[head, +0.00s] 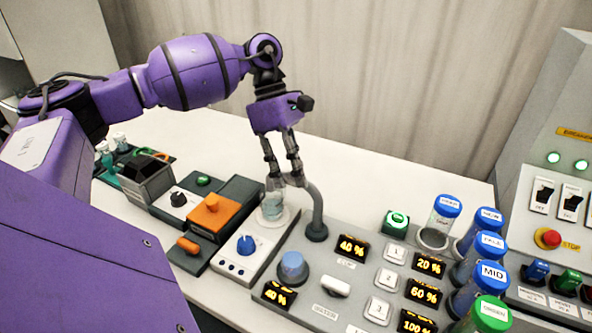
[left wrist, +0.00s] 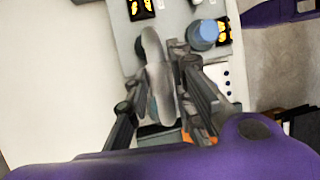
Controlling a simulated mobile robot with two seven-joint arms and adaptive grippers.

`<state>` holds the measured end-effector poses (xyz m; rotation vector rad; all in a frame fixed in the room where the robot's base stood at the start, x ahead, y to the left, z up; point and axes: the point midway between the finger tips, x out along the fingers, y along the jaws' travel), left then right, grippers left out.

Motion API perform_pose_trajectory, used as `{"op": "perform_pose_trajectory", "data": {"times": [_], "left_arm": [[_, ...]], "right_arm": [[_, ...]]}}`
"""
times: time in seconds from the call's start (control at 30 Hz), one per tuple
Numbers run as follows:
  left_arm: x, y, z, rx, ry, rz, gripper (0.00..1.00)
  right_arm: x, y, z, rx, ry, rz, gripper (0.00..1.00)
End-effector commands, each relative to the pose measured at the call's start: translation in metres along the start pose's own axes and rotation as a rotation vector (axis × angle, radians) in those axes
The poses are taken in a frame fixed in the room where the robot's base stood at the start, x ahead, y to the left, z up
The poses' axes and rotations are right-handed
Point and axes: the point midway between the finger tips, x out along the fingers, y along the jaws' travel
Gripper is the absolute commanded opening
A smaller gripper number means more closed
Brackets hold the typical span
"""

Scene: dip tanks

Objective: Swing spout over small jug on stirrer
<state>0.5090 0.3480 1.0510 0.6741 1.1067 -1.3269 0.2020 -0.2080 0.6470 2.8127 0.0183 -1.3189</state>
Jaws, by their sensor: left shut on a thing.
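The grey curved spout (head: 314,205) rises from the dosing panel and bends left at its top. My left gripper (head: 284,182) is shut on the spout's upper end. In the left wrist view the spout (left wrist: 154,55) runs between the fingers of my left gripper (left wrist: 160,72). The small clear jug (head: 271,206) stands on the round plate of the stirrer (head: 232,265), which has a blue knob. The spout's end is close to the jug in the head view; the fingers partly hide it, so exact alignment cannot be told. My right gripper is not in view.
The panel (head: 330,262) carries a large blue knob (head: 292,267), numbered buttons and lit percentage displays. Several blue-capped containers and a green-capped one (head: 488,313) stand at right. An orange-topped device (head: 212,213) sits left of the stirrer. The table behind is clear.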

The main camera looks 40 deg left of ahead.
Motion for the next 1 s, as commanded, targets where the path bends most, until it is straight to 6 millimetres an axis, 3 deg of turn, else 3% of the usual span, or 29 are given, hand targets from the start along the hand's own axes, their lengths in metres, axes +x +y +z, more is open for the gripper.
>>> {"op": "perform_pose_trajectory", "data": {"times": [0.13, 0.17, 0.27, 0.67, 1.0], "left_arm": [[0.0, 0.0, 0.001, 0.006, -0.001, 0.002, 0.0], [0.0, 0.0, 0.001, 0.006, -0.001, 0.002, 0.26], [-0.001, 0.001, 0.001, 0.005, -0.001, 0.003, 0.39], [-0.006, 0.001, 0.001, 0.002, 0.0, 0.004, 0.4], [-0.07, 0.001, 0.002, 0.003, -0.002, 0.007, 0.4]], "right_arm": [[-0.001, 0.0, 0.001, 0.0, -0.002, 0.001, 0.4], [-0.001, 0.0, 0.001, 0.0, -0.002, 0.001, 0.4], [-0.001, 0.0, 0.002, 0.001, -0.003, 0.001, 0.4], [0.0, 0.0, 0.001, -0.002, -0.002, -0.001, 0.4], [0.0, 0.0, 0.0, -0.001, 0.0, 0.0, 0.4]]}}
